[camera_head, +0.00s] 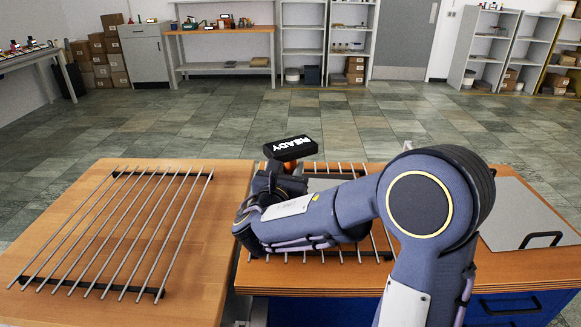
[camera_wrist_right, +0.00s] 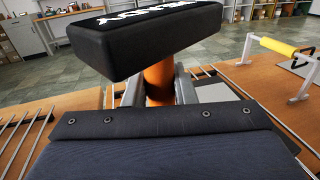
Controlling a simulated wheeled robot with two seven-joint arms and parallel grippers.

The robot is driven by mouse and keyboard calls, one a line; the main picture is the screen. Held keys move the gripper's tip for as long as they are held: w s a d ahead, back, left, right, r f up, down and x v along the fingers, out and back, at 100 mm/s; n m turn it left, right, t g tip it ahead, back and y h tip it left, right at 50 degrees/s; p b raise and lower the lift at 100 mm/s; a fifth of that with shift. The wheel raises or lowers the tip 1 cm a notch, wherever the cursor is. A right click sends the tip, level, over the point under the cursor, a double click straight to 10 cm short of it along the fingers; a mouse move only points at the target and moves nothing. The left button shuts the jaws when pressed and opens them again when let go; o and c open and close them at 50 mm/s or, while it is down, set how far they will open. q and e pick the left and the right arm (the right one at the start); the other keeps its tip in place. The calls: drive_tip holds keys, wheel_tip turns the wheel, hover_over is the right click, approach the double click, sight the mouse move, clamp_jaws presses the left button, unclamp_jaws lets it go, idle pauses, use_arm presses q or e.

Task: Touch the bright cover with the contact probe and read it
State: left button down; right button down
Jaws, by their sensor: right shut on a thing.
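My right gripper (camera_head: 286,172) is shut on the contact probe (camera_head: 290,148) above the right bench's rod rack. The probe has an orange grip and a black head whose display reads READY. In the right wrist view the probe's black head (camera_wrist_right: 150,40) fills the top, with the gripper fingers (camera_wrist_right: 160,88) around its orange grip. A grey plate (camera_head: 322,184) shows partly behind my forearm. Another flat grey plate (camera_head: 520,212) with a black handle lies at the right. I cannot tell which is the bright cover. My left gripper is not in view.
A rod rack (camera_head: 120,230) lies on the left bench (camera_head: 212,262). My arm hides much of the right bench's rack (camera_head: 345,256). A white handle with a yellow grip (camera_wrist_right: 285,47) stands at the right in the wrist view. The tiled floor beyond is clear.

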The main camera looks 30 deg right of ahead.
sight(290, 144)
drive_tip(key=shift+f+b, duration=0.55)
drive_tip(key=shift+f, duration=0.2)
idle(1.6)
drive_tip(key=shift+r, duration=0.1)
wheel_tip(290, 144, up, 8)
drive_tip(key=p, duration=0.6)
drive_tip(key=shift+p, duration=0.35)
idle(0.7)
